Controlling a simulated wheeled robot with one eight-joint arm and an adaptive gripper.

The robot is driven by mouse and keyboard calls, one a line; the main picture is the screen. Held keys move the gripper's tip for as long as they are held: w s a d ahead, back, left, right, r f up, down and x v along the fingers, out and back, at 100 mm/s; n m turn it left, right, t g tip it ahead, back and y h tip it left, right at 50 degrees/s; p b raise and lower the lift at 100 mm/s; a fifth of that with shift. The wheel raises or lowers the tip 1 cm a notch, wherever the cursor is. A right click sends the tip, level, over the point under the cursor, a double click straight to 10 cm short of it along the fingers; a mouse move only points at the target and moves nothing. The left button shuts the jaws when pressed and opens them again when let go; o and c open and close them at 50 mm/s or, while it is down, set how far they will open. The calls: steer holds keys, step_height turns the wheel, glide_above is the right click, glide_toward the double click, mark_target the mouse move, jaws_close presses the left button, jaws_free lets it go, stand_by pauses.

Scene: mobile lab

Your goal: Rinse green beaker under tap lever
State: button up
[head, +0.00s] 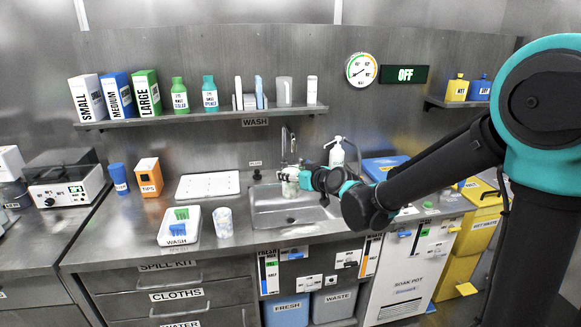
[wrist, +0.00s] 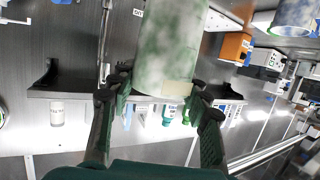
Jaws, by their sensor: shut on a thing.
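My gripper (head: 305,179) is over the sink (head: 262,203), shut on the green beaker. In the head view the beaker (head: 289,188) is small and partly hidden beside the fingers, just below the tap (head: 289,142). In the wrist view the beaker (wrist: 165,45) fills the space between the two fingers (wrist: 155,97); its wall is cloudy, with pale and green patches. The metal tap rises at the back of the sink. I cannot make out its lever clearly, and no water stream is visible.
A second clouded beaker (head: 223,222) stands on the counter left of the sink, next to a white wash tray (head: 179,229). A white pump bottle (head: 337,152) stands behind my arm. A sign reading OFF (head: 405,75) hangs on the wall. A shelf (head: 200,117) runs above.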

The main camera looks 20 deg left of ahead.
steer(key=shift+w+d+f, duration=0.1)
steer(key=shift+w, duration=0.25)
steer(key=w+a+f, duration=0.1)
steer(key=w, duration=0.5)
steer(key=w+a+f, duration=0.1)
steer(key=w+a, duration=0.1)
steer(key=w, duration=0.4)
steer(key=shift+w+a+f, duration=0.3)
steer(key=shift+w+f, duration=0.05)
steer(key=shift+w, duration=0.05)
steer(key=shift+d, duration=0.2)
stand_by(0.4)
steer(key=shift+w+d, duration=0.15)
steer(key=shift+d, duration=0.25)
steer(key=shift+a, duration=0.2)
steer(key=shift+a, duration=0.4)
steer(key=shift+s, duration=0.2)
